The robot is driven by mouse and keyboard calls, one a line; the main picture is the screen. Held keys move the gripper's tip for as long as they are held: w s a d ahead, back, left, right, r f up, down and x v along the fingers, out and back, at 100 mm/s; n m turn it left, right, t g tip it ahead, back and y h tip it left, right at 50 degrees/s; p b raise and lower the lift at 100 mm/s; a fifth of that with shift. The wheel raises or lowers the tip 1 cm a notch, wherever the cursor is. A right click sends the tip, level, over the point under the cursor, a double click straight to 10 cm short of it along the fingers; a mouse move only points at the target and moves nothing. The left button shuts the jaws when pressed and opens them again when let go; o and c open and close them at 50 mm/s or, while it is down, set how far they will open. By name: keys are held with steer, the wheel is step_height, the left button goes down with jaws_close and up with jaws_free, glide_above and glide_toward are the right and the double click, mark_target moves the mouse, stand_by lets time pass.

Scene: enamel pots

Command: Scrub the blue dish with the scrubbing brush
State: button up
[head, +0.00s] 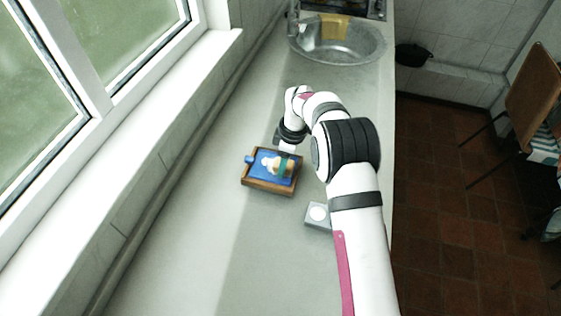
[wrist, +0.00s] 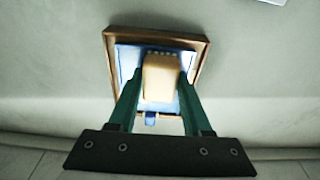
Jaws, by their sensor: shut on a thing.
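The blue dish (head: 262,179) lies in a shallow wooden-rimmed tray (head: 268,189) on the counter. The dish also shows in the wrist view (wrist: 125,62), inside the brown rim (wrist: 108,45). A small blue tab sticks out at one side of the dish. The scrubbing brush (wrist: 161,80) is a pale wooden block with light bristles at its far edge. My gripper (wrist: 160,84) is shut on it, one green finger on each side. The brush (head: 267,162) is over the dish in the head view. I cannot tell whether its bristles touch the dish. Brush and fingers hide part of the dish.
A small grey block with a white round top (head: 318,213) stands right of the tray, close to my arm. A round metal sink (head: 345,52) is at the far end. The window and wall border the counter on the left. The counter nearer the camera is clear.

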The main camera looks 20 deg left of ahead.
mark_target(263, 162)
steer(key=shift+w+a, duration=0.15)
steer(key=shift+a, duration=2.85)
steer(key=shift+w+d, duration=0.15)
steer(key=shift+w, duration=0.55)
steer(key=shift+d, duration=3.15)
steer(key=shift+a, duration=3.1)
steer(key=shift+a+r, duration=0.1)
steer(key=shift+a, duration=0.1)
step_height(263, 162, up, 8)
